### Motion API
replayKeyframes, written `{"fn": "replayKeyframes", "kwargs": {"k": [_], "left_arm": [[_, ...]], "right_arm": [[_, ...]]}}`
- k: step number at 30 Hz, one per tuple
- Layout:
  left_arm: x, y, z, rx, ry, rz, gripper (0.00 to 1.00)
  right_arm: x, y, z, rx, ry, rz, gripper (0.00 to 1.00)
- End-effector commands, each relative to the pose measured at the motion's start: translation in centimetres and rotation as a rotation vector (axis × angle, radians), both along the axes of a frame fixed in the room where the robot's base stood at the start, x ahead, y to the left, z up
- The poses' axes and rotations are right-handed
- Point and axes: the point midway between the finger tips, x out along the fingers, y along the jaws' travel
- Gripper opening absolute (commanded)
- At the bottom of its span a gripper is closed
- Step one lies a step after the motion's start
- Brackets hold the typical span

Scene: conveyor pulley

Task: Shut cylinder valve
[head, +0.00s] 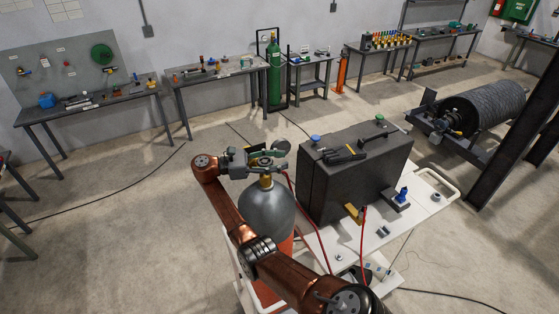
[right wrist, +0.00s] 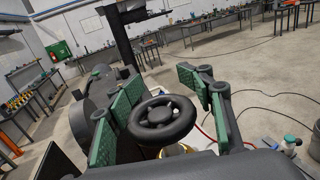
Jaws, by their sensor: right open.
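The gas cylinder (head: 266,206) has a grey shoulder and an orange-red body and stands upright on a white cart. A brass valve (head: 266,181) sits on its top, largely covered by my gripper. In the right wrist view the valve's round black handwheel (right wrist: 162,121) lies between the green-padded fingers. My right gripper (head: 266,156) is open at the top of the cylinder, its fingers on both sides of the handwheel. Gaps show beside the wheel, so it looks unclamped; contact is hard to tell. My left gripper is not in view.
A large black case (head: 355,172) stands on the white cart (head: 437,182) right of the cylinder, with tools on top. Red hoses (head: 317,225) run beside the cylinder. A pulley drum (head: 487,107) is at right. Workbenches line the wall; the floor at left is mostly clear.

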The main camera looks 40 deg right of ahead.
Motion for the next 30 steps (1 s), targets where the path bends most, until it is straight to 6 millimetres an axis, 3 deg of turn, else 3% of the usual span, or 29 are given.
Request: {"fn": "replayKeyframes", "kwargs": {"k": [8,18,30], "left_arm": [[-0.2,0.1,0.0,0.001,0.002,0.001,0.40],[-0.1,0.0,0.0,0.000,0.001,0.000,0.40],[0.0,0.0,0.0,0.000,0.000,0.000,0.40]], "right_arm": [[0.3,0.4,-0.1,0.003,0.000,0.000,0.44],[3.3,4.4,-0.1,0.007,0.001,0.002,0.44],[4.5,6.0,-0.1,0.002,0.000,0.001,0.44]]}}
